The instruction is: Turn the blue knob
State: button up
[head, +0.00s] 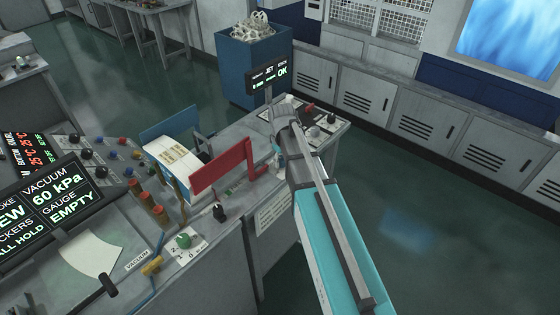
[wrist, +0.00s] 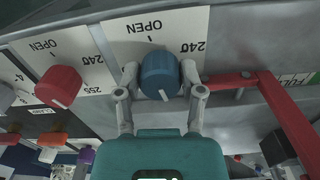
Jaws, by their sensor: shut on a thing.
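The blue knob (wrist: 160,72) sits on a white plate (wrist: 130,32) lettered "OPEN" and "240°", upside down in the wrist view. A white pointer line shows near the knob's lower edge, turned away from the "OPEN" mark. My gripper (wrist: 161,80) has one finger on each side of the knob and is shut on it. In the head view my teal arm reaches to the far end of the console (head: 336,126); the blue knob cannot be made out there.
A red knob (wrist: 59,86) on a similar plate is left of the blue one. A red bar (wrist: 285,115) stands close on the right.

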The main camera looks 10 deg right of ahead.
jog(key=shift+w, duration=0.15)
jog(key=o, duration=1.1)
jog(key=shift+a, duration=0.1)
jog(key=shift+o, duration=0.3)
jog(key=shift+r, duration=0.15)
